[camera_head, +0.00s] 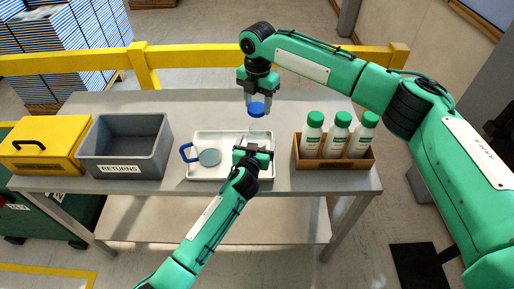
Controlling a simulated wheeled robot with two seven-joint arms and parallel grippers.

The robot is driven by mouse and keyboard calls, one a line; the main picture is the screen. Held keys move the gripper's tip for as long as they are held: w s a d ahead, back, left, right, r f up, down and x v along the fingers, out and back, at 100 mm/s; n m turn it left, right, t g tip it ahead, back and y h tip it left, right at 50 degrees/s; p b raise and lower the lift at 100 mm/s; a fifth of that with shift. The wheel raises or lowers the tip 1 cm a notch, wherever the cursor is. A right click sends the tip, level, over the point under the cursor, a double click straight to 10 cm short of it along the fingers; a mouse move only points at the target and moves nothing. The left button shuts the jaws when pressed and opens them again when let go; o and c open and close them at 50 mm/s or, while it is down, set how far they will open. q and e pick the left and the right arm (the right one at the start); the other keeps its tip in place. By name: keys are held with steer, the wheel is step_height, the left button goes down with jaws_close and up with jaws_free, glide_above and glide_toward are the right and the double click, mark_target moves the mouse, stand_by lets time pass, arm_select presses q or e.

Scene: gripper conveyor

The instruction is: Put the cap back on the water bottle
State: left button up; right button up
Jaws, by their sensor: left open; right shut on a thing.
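My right gripper (257,101) points down above the back of the white tray and is shut on a blue cap (257,110). My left gripper (252,147) is open and reaches over the right half of the tray, below the cap in the picture. A round grey-blue piece (209,157) with a squared blue loop (186,153) is at the left of the tray; I cannot tell whether it is part of the water bottle. I cannot make out an uncapped bottle elsewhere; my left gripper and arm hide part of the tray.
The white tray (203,137) lies mid-table. A brown crate (334,166) with several green-capped white bottles (338,136) stands at right. A grey RETURNS bin (120,170) and a yellow box (38,155) stand at left. A yellow rail (200,55) runs behind the table.

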arm_select(q)
steer(key=shift+w+d+f, duration=0.1)
steer(key=shift+w+f, duration=0.05)
steer(key=shift+w, duration=0.45)
steer(key=shift+c, duration=0.4)
steer(key=c, duration=1.4)
arm_select(e)
steer(key=shift+f, duration=2.45)
steer(key=shift+f, duration=0.9)
steer(key=shift+f, duration=0.55)
